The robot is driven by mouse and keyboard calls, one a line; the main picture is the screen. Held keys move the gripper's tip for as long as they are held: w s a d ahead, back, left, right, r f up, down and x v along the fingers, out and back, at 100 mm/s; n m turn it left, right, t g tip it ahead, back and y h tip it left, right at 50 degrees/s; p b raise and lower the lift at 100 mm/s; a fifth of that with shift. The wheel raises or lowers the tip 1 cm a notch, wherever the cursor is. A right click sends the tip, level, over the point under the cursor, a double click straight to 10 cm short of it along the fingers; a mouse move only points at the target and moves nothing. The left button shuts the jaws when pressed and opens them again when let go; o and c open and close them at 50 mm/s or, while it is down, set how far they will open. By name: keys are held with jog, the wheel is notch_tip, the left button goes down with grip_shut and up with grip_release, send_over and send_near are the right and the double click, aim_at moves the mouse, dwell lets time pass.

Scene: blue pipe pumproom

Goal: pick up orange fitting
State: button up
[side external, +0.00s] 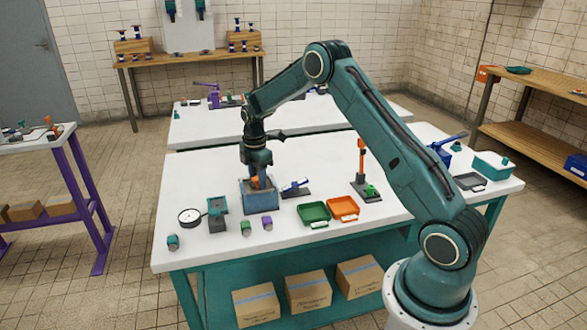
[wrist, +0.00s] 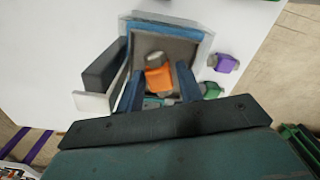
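The orange fitting (wrist: 158,80) has an orange body with grey ends and sits inside a blue open-topped bin (wrist: 168,22). In the side view the bin (side external: 263,204) stands on the white table, and a bit of the fitting (side external: 257,182) shows above its rim. My gripper (side external: 258,179) points down into the bin. In the wrist view its two fingers (wrist: 159,88) are apart, one on each side of the fitting, with gaps visible. The lower part of the fitting is partly hidden, and I cannot tell whether it touches the bin floor.
A purple fitting (side external: 267,223) and a green fitting (side external: 246,228) lie in front of the bin. A blue-handled valve (side external: 295,188) is close on its right. A gauge (side external: 190,216) and a grey-green block (side external: 217,206) are left. Green (side external: 314,213) and orange (side external: 343,208) trays lie right.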

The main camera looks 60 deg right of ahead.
grip_shut()
jog(key=shift+r, duration=0.15)
notch_tip(320, 180, up, 20)
dwell(0.8)
dwell(0.4)
